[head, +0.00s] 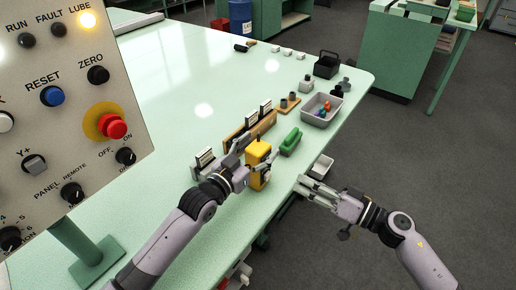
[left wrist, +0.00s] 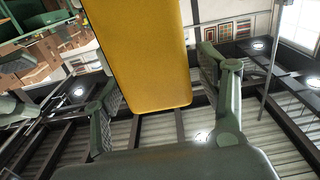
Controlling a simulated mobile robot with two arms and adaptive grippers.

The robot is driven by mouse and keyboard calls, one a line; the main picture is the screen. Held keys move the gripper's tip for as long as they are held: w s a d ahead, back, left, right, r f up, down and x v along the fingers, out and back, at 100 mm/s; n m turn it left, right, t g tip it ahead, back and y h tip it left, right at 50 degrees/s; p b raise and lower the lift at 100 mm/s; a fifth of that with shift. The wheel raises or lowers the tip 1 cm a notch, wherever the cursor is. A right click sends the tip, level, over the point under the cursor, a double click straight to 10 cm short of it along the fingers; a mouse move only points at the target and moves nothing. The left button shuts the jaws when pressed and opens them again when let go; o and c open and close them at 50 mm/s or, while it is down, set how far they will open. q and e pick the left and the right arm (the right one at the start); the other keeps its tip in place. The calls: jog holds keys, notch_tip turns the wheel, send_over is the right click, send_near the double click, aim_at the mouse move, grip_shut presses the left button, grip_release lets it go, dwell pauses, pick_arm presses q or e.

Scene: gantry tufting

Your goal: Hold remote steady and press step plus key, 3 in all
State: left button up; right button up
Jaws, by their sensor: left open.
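The yellow remote (head: 259,153) stands upright near the front edge of the table. My left gripper (head: 245,170) is at it and open. In the left wrist view the remote's plain yellow face (left wrist: 140,55) reaches down between the two spread fingers (left wrist: 160,105), with gaps visible at both sides. The step plus key is not visible in either view. My right gripper (head: 313,188) is at the table's front edge, right of the remote and apart from it.
A control panel (head: 80,110) with knobs and a red button stands at the left. The far left tabletop is clear.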

pick_arm(q)
jog(key=shift+c, duration=0.4)
jog(key=c, duration=1.4)
pick_arm(e)
grip_shut()
dwell(0.8)
